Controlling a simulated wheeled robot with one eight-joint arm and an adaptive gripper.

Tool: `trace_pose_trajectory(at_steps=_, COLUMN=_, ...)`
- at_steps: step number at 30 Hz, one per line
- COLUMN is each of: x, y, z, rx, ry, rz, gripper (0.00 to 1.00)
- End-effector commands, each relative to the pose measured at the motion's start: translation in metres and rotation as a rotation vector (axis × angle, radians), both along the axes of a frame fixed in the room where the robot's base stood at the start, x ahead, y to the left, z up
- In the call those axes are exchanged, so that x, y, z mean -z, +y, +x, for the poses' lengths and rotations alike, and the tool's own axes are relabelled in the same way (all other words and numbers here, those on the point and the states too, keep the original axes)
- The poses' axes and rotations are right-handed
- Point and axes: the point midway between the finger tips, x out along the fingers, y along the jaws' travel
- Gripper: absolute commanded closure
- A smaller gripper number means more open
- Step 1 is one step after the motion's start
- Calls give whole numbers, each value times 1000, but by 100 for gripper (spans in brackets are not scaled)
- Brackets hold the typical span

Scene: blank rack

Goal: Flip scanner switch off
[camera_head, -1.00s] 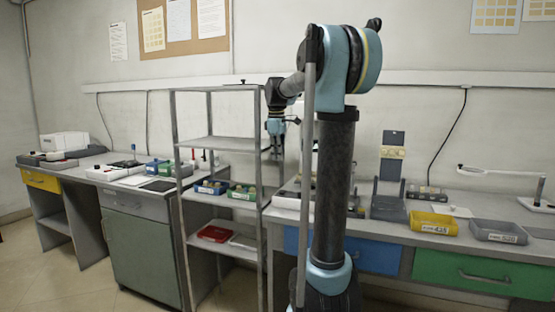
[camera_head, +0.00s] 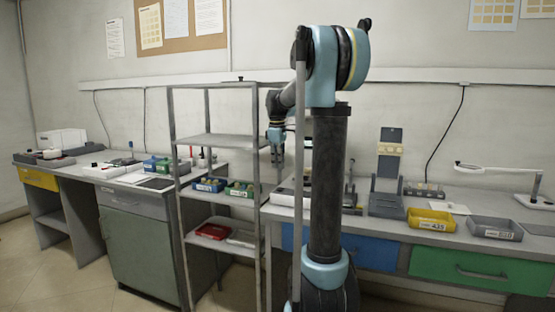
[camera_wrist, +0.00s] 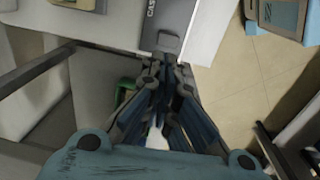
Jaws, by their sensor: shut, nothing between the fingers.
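My gripper (camera_head: 277,158) hangs pointing down beside the upper right of the grey shelf rack in the head view. In the wrist view its fingers (camera_wrist: 167,64) are together with nothing between them. Past the fingertips, a grey block with partly readable lettering (camera_wrist: 162,22) lies on a pale surface. I cannot tell whether the fingertips touch it. No part can be clearly made out as the scanner or its switch. A white boxy device (camera_head: 62,143) stands on the far left bench; I cannot tell what it is.
The rack (camera_head: 212,142) holds blue and green bins (camera_head: 239,188) and a red tray (camera_head: 212,231). The right bench carries a grey upright stand (camera_head: 387,180), a yellow bin (camera_head: 430,219), a grey bin (camera_head: 495,230) and a lamp (camera_head: 500,170). Open floor (camera_head: 60,270) lies at left.

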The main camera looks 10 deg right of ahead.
Motion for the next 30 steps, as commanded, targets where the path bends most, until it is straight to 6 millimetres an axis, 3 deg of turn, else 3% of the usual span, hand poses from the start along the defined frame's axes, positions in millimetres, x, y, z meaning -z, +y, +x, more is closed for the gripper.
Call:
trace_pose_trajectory(at_steps=9, x=53, y=-2, z=3, rx=0, ry=0, rz=0, gripper=100)
trace_pose_trajectory(at_steps=15, x=76, y=-3, z=4, rx=0, ry=0, rz=0, gripper=100)
trace_pose_trajectory(at_steps=30, x=84, y=-3, z=5, rx=0, ry=0, rz=0, gripper=100)
